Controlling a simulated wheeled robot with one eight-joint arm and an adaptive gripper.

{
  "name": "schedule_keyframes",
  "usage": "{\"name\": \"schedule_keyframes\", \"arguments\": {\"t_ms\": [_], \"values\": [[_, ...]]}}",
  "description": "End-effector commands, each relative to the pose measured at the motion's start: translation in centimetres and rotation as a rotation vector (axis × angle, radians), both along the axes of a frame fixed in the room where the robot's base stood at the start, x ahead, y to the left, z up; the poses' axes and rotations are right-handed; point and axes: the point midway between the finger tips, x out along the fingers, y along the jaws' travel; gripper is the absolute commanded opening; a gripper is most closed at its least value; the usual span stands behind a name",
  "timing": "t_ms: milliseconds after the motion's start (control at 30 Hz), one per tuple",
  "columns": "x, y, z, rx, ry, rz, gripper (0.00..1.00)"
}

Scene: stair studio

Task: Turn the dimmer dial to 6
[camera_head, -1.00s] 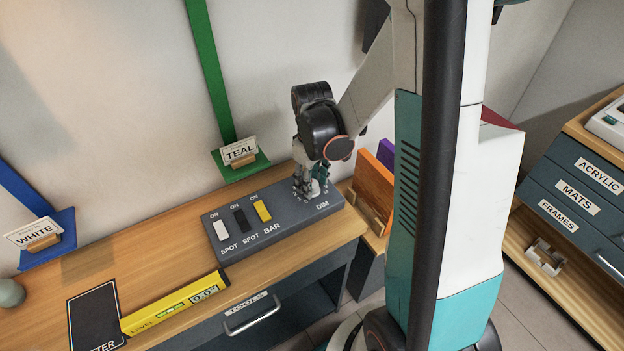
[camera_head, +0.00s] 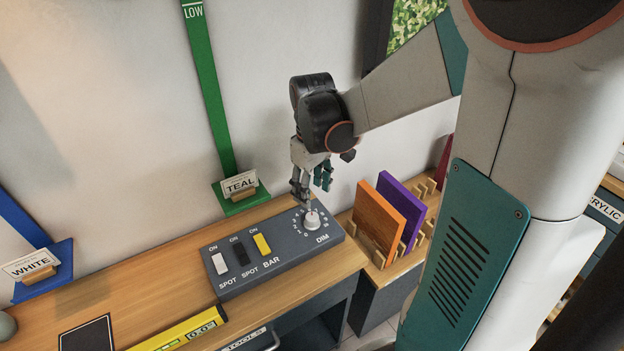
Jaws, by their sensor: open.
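The dimmer dial (camera_head: 312,220) is a pale round knob with a ring of numbers around it, marked DIM, at the right end of a grey control panel (camera_head: 285,262). The numbers are too small to read surely, and I cannot tell which one the dial points to. My gripper (camera_head: 313,194) is open and points down just above the dial. It appears clear of the dial, with nothing between its fingers. One finger overlaps the far side of the dial in the picture.
The panel also carries white (camera_head: 219,263), black (camera_head: 241,252) and yellow (camera_head: 262,244) switches. Orange (camera_head: 378,219) and purple (camera_head: 405,203) boards stand in a wooden rack to the right. A yellow level (camera_head: 180,334) lies at the front. The wall is close behind.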

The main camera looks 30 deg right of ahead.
Motion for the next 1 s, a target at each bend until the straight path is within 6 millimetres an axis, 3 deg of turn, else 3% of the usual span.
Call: {"name": "schedule_keyframes", "arguments": {"t_ms": [200,833,1000], "values": [[0.0,0.0,2.2,0.000,0.000,0.000,0.50],[0.0,0.0,2.6,-0.001,-0.001,0.000,0.50],[0.0,1.4,4.2,-0.010,-0.050,-0.016,0.50]]}}
